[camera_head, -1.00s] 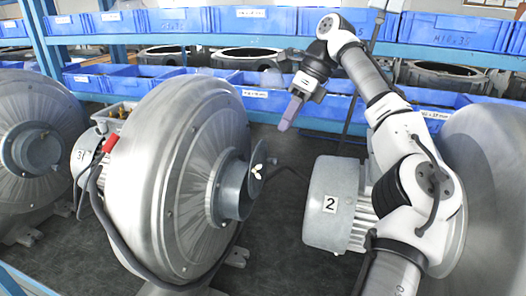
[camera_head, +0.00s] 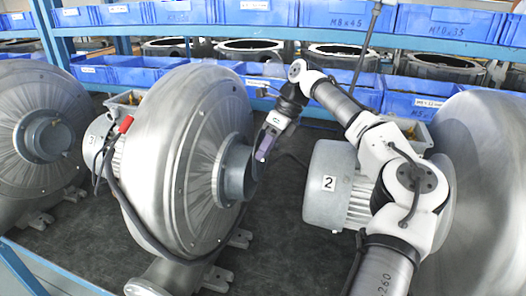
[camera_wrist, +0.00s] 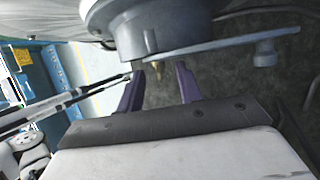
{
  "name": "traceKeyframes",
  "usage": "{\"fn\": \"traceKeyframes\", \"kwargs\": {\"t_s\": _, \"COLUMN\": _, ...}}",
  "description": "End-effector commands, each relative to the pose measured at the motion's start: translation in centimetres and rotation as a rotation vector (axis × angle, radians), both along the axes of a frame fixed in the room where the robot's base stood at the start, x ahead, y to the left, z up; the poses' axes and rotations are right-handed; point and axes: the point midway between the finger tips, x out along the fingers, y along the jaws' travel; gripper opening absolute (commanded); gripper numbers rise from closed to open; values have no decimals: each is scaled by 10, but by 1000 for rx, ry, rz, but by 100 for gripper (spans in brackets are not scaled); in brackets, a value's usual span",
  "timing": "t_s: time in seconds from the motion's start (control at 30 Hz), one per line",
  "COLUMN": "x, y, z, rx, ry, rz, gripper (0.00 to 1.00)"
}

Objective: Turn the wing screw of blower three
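Blower three is the large silver housing (camera_head: 175,160) with a motor marked 3 (camera_head: 95,140) behind it. Its outlet collar (camera_head: 238,170) faces right; the collar also shows in the wrist view (camera_wrist: 150,25). A thin cover plate (camera_wrist: 215,45) lies across the collar mouth, seen nearly edge-on. A small brass-coloured piece (camera_wrist: 157,70), likely the wing screw, sticks out below the plate. My gripper (camera_head: 263,155) is at the collar mouth. In the wrist view its purple fingers (camera_wrist: 158,75) are apart, with the brass piece between their tips, no contact visible. In the head view the screw is hidden.
The motor marked 2 (camera_head: 330,185) stands close right of my gripper. Another blower (camera_head: 40,135) stands at the left. Blue bins (camera_head: 255,12) fill the shelves behind. A dark cable (camera_head: 130,215) runs down blower three. A round knob (camera_wrist: 265,52) sits on the cover plate.

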Motion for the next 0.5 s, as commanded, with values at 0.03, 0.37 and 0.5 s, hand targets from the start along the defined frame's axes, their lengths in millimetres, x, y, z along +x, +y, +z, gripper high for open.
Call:
{"fn": "traceKeyframes", "kwargs": {"t_s": 0.03, "x": 0, "y": 1, "z": -2, "rx": 0, "ry": 0, "rz": 0, "gripper": 36}}
{"fn": "traceKeyframes", "kwargs": {"t_s": 0.37, "x": 1, "y": 1, "z": -4, "rx": 0, "ry": 0, "rz": -1, "gripper": 31}}
{"fn": "traceKeyframes", "kwargs": {"t_s": 0.5, "x": 1, "y": 1, "z": -3, "rx": 0, "ry": 0, "rz": -1, "gripper": 12}}
